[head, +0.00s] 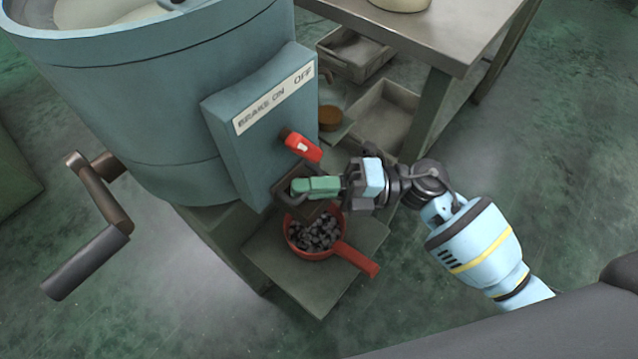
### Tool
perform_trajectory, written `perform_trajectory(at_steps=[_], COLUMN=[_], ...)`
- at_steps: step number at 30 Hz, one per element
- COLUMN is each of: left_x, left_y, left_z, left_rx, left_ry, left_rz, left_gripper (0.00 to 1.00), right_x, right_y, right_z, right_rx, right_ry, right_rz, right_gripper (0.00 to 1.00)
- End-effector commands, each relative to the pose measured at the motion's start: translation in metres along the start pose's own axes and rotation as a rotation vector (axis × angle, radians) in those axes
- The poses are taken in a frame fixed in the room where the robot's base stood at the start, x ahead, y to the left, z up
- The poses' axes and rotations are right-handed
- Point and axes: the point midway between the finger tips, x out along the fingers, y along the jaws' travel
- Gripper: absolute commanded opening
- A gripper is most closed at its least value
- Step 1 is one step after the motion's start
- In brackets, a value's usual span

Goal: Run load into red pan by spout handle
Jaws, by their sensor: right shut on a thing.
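A blue-grey machine (150,120) with a drum top stands at the left. Its front box has a label reading "BRAKE ON" and "OFF" and a red lever (301,146). Below the lever, a green spout handle (316,187) sits at the dark spout (290,207). My right gripper (340,187) is shut on the green handle, reaching in from the right. The red pan (345,251) stands on a shelf under the spout, its handle pointing to the lower right. Dark grey pieces (313,233) lie in the pan. My left gripper is not in view.
A crank handle (95,225) sticks out at the machine's left. A metal table (445,32) stands at the back right with grey trays (378,118) under it. The pan's shelf (310,287) has bare room in front. The green floor at the right is clear.

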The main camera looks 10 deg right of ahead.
Motion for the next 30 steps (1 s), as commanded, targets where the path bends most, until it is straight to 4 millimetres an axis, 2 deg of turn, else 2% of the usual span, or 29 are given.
perform_trajectory(at_steps=[6,7,9,23,30], left_x=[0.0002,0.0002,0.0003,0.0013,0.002], left_y=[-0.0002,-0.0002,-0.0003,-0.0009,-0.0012], left_z=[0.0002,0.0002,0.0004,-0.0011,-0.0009], left_rx=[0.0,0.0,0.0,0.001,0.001], left_ry=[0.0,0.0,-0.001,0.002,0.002], left_rz=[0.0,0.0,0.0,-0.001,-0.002], left_gripper=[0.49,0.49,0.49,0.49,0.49], right_x=[-0.0003,-0.0003,0.0,0.0003,-0.0065], right_y=[-0.0003,-0.0002,0.0001,0.0001,-0.0017], right_z=[0.0042,0.0042,0.0038,0.0015,0.0026], right_rx=[-0.004,-0.005,-0.005,-0.003,-0.003], right_ry=[-0.013,-0.012,-0.011,-0.005,-0.006], right_rz=[-0.003,-0.003,-0.003,0.0,-0.002], right_gripper=[0.0,0.15,0.2,0.2,0.2])
